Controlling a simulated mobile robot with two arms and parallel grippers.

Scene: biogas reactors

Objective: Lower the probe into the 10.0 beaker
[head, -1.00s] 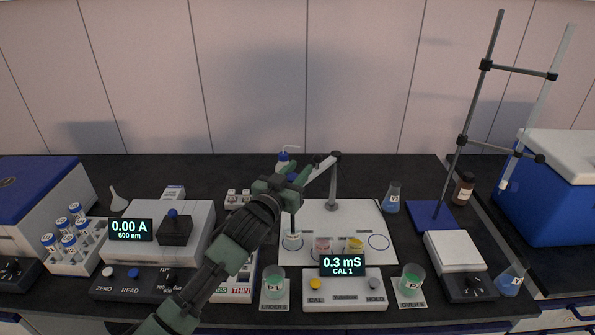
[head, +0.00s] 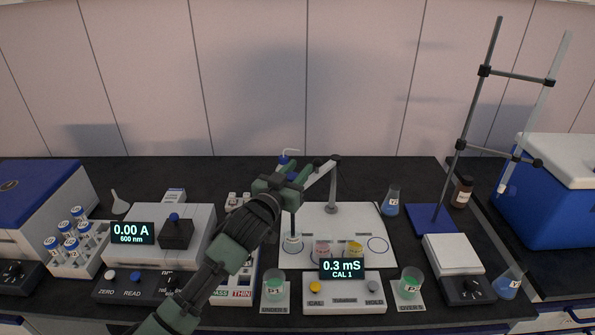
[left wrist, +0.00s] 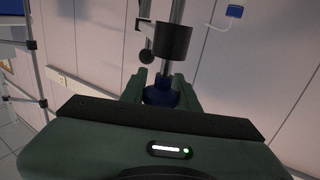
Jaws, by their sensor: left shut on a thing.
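My left gripper (head: 283,186) is shut on the blue top of the probe (head: 292,222), which also shows between the fingers in the left wrist view (left wrist: 160,92). The probe hangs upright at the jointed arm of a stand (head: 333,190), its lower end at the clear beaker (head: 291,243); I cannot tell how deep the tip is. The beaker labels are too small to read, so I cannot tell which is 10.0. My right gripper is out of view.
The meter (head: 343,290) reads 0.3 mS, CAL 1. Green-filled beakers stand left (head: 273,284) and right (head: 408,282) of it. An empty ring (head: 378,245) is marked on the board's right. A flask (head: 391,202) and a clamp stand (head: 432,217) are farther right.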

